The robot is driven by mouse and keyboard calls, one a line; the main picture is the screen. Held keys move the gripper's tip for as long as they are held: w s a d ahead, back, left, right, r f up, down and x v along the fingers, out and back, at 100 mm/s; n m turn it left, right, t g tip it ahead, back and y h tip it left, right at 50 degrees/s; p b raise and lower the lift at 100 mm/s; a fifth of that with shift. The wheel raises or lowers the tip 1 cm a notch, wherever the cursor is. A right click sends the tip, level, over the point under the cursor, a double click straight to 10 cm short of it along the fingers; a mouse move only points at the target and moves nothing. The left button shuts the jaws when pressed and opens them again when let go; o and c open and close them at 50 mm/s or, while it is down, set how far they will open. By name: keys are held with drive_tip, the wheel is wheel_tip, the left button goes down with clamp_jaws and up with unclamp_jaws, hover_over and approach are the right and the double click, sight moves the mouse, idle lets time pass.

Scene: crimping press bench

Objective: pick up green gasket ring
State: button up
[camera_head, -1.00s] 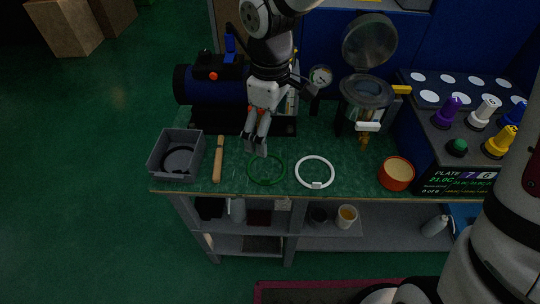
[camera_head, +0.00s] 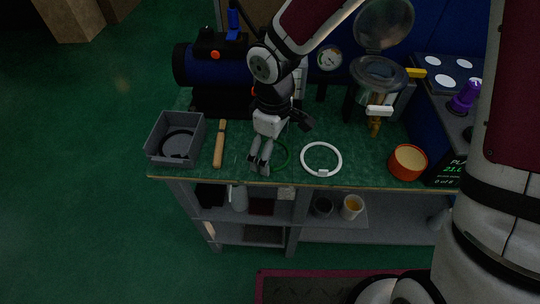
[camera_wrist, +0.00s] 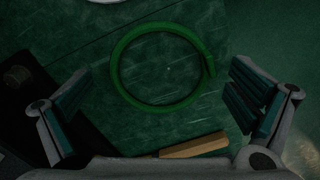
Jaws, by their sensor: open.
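The green gasket ring (camera_head: 283,150) lies flat on the green bench top, close to the front edge. In the wrist view the whole ring (camera_wrist: 117,72) shows, with a small tab at its right side. My gripper (camera_head: 258,168) is above the bench at the ring's left part and hides that part in the head view. In the wrist view my gripper (camera_wrist: 160,105) has its fingers wide apart with nothing between them. The ring sits ahead of the fingers, mostly between their lines. I cannot tell the exact height of the fingertips above the bench.
A white ring (camera_head: 339,160) lies right of the green one. A wooden-handled tool (camera_head: 219,150) and a grey bin (camera_head: 152,146) are to the left. An orange bowl (camera_head: 407,164) stands at the right.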

clamp_jaws()
idle(0.4)
